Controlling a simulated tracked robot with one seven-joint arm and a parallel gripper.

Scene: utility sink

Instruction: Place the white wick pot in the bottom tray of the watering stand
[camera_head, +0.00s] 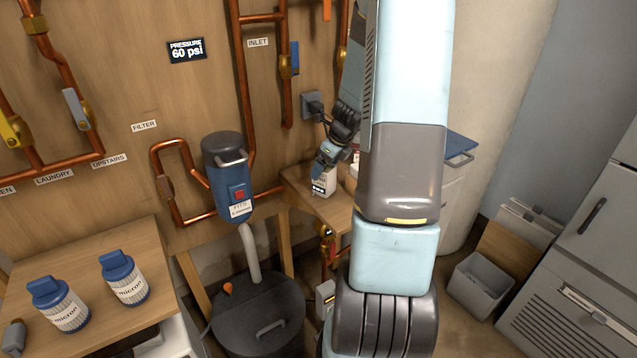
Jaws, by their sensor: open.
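My gripper (322,170) is at the far end of my arm, pointing down over a small wooden bench at the back. It is open, though its fingers are small and partly hidden. A small white container (325,184) with a dark label stands on the bench just below the gripper; I cannot tell whether they touch. I cannot tell whether this is the white wick pot. I cannot make out the watering stand or its bottom tray. My arm hides much of the middle and right part of the bench.
A blue pump unit (228,178) hangs above a dark lidded tank (258,318) left of the bench. Copper pipes (244,90) run along the wall. Two micron filter bottles (124,278) stand on the left table (125,320). A grey open bin (480,285) sits on the floor right.

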